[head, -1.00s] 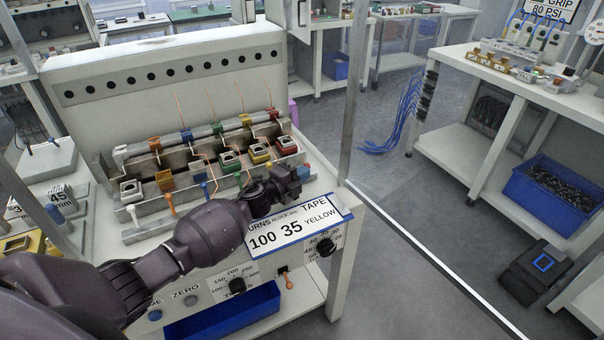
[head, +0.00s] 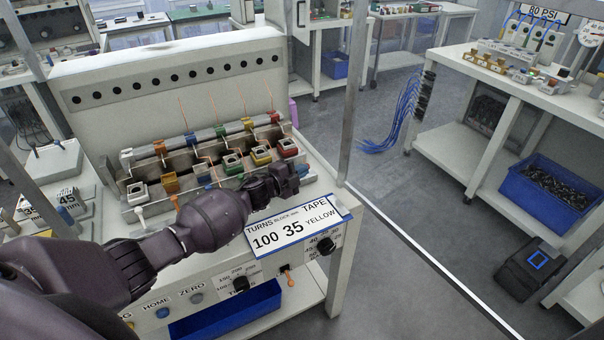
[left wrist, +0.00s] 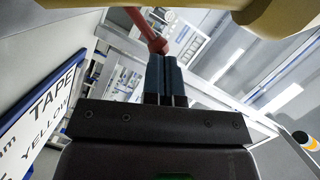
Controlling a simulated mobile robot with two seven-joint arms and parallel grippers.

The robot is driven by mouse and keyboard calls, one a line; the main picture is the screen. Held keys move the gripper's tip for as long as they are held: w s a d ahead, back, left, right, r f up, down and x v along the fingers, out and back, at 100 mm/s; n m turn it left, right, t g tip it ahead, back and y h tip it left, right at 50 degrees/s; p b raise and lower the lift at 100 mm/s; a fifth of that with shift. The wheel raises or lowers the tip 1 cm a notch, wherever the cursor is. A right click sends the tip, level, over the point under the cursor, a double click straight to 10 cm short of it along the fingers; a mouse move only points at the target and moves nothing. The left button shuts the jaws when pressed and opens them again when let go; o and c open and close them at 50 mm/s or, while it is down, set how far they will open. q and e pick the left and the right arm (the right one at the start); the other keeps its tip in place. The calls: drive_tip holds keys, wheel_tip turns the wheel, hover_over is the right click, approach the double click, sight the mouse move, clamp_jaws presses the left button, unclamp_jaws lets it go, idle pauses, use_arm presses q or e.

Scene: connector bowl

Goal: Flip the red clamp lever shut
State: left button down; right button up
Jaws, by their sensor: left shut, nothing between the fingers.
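The red clamp (head: 288,147) is at the right end of a row of coloured clamps on the bench machine. Its red lever (left wrist: 138,24) shows in the left wrist view as a red rod with a ball end, just beyond my fingertips. In the head view my gripper hides the lever. My left gripper (head: 301,170) is in front of and below the red clamp, shut and empty. Its two blue-grey fingers (left wrist: 163,72) are side by side in the left wrist view. The ball overlaps the fingertips there; I cannot tell whether they touch. My right gripper is out of view.
Yellow (head: 261,154), green (head: 233,164), orange (head: 171,183) and white (head: 138,193) clamps sit left of the red one. Thin copper wires rise behind them. A tape label panel (head: 290,232) is below the gripper. Open floor (head: 390,200) lies right of the bench.

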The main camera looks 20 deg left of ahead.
use_arm(q)
drive_tip(key=shift+w+a+r+n+g+p, duration=0.15)
drive_tip(key=shift+w+a+r+n+p, duration=0.2)
drive_tip(key=shift+w+a+n+p, duration=0.2)
drive_tip(key=shift+w+a+r+n+g+p, duration=0.15)
drive_tip(key=shift+w+a+r+n+p, duration=0.2)
drive_tip(key=shift+w+a+p, duration=0.25)
drive_tip(key=shift+a, duration=0.35)
drive_tip(key=shift+w+a+n+g+h, duration=0.15)
drive_tip(key=shift+w+a+n+g, duration=0.15)
drive_tip(key=shift+n, duration=0.3)
drive_tip(key=shift+w+a+n+g+h, duration=0.2)
drive_tip(key=shift+a+n+g, duration=0.1)
drive_tip(key=shift+n, duration=0.3)
drive_tip(key=shift+d+f, duration=0.1)
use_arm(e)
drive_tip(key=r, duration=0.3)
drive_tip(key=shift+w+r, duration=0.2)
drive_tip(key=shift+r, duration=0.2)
